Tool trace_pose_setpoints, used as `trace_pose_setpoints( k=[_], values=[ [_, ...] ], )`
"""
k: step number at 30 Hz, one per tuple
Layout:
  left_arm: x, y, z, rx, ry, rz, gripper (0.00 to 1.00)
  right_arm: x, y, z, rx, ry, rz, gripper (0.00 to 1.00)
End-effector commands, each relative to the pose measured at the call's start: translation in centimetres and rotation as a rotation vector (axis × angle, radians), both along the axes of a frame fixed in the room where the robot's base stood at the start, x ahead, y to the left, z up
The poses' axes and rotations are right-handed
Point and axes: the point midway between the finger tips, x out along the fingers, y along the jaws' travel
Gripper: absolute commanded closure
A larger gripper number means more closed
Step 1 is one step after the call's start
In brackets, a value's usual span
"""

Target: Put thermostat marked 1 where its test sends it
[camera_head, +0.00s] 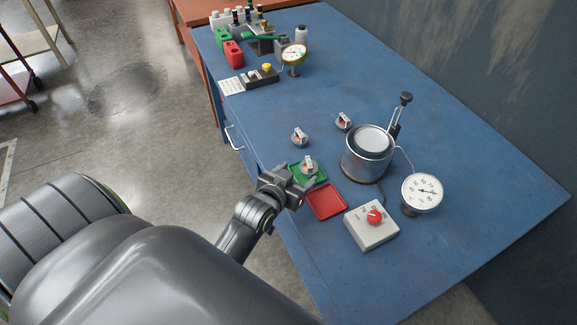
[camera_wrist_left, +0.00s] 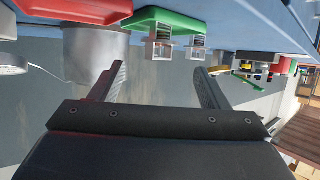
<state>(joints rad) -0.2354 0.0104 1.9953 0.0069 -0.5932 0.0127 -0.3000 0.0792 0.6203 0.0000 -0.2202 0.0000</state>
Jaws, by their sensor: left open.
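Three small thermostats show in the head view: one (camera_head: 309,165) at the green tray, one (camera_head: 300,138) on the blue bench behind it, and one (camera_head: 344,121) farther right. I cannot read any number on them. The green tray (camera_head: 321,179) lies beside the red tray (camera_head: 326,203) near the bench's front edge. My left gripper (camera_head: 293,184) is open and empty beside the green tray. The left wrist view is upside down; my open fingers (camera_wrist_left: 160,76) show there, with two thermostats (camera_wrist_left: 160,45) near the green tray (camera_wrist_left: 178,20). My right gripper is not in view.
A metal pot (camera_head: 367,160) stands right of the trays, with a dial gauge (camera_head: 422,191) and a red-knobbed control box (camera_head: 371,228) near it. Another gauge (camera_head: 294,55), red and green blocks and small parts crowd the far end. The bench's right side is clear.

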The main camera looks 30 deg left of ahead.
Motion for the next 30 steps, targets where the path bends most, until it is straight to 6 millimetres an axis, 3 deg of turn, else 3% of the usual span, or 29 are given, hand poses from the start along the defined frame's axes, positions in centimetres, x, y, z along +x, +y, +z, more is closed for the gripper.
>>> trace_pose_setpoints(
  k=[3,9,30],
  values=[
    [-1.8,-0.1,0.7,-0.001,-0.001,0.000,0.31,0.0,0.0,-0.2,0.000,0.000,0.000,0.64],
    [-3.6,-0.2,1.6,0.000,-0.002,0.000,0.31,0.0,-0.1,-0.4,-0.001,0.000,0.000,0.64],
    [-4.1,-0.2,1.8,0.002,0.004,-0.001,0.31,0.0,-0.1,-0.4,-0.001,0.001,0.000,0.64]
  ],
)
